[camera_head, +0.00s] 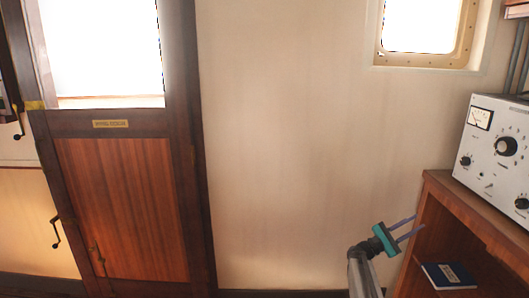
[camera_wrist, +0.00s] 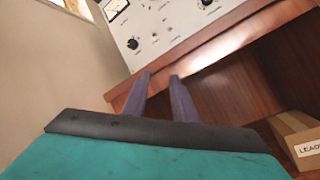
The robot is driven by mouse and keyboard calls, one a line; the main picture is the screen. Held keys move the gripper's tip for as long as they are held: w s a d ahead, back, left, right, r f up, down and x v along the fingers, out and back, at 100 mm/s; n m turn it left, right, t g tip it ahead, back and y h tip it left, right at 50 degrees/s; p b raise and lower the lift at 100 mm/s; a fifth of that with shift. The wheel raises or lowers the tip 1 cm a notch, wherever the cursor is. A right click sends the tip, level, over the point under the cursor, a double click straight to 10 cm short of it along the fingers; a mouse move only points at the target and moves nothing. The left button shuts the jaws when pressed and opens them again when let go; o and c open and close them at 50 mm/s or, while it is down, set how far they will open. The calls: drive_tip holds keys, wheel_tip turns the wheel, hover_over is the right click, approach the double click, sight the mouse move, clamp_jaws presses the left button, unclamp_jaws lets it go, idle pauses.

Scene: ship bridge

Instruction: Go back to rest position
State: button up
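My gripper (camera_head: 407,228) is at the lower right in the head view, its two purple fingers pointing right toward the wooden shelf unit (camera_head: 449,192). In the wrist view my gripper (camera_wrist: 161,76) shows its two fingers apart with nothing between them. The fingertips appear in front of the shelf unit's front edge (camera_wrist: 222,52); I cannot tell whether they touch it. The teal gripper body fills the bottom of the wrist view.
A grey instrument panel (camera_head: 498,150) with dials stands on the shelf unit. A blue book (camera_head: 447,275) lies inside the shelf. A cardboard box (camera_wrist: 298,140) shows at the lower right of the wrist view. A wooden door (camera_head: 125,200) is at left, beside a bare wall.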

drive_tip(key=s+a+f+g+y+p, duration=0.1)
drive_tip(key=s+a+f+y, duration=0.3)
drive_tip(key=s+a+f, duration=0.6)
drive_tip(key=s+a+f+m+g+y+p, duration=0.1)
drive_tip(key=s+a+f+y, duration=0.2)
drive_tip(key=s+f, duration=0.8)
drive_tip(key=s+a+f+g+y+p, duration=0.15)
drive_tip(key=s+a+f+y, duration=0.4)
drive_tip(key=f, duration=0.95)
drive_tip(key=s+a+f+m+g+y+p, duration=0.1)
drive_tip(key=s+a+f+m+y, duration=0.2)
drive_tip(key=s+a, duration=0.5)
drive_tip(key=s+a+f+m+g+y, duration=0.1)
drive_tip(key=s+a+f+g+y, duration=0.1)
drive_tip(key=s+a+f, duration=0.6)
drive_tip(key=s+a+r+m+y, duration=0.2)
drive_tip(key=s+a+m+y, duration=0.3)
drive_tip(key=a, duration=0.5)
drive_tip(key=shift+s+r+m+y, duration=0.35)
drive_tip(key=shift+s+y, duration=0.3)
drive_tip(key=shift+s, duration=0.4)
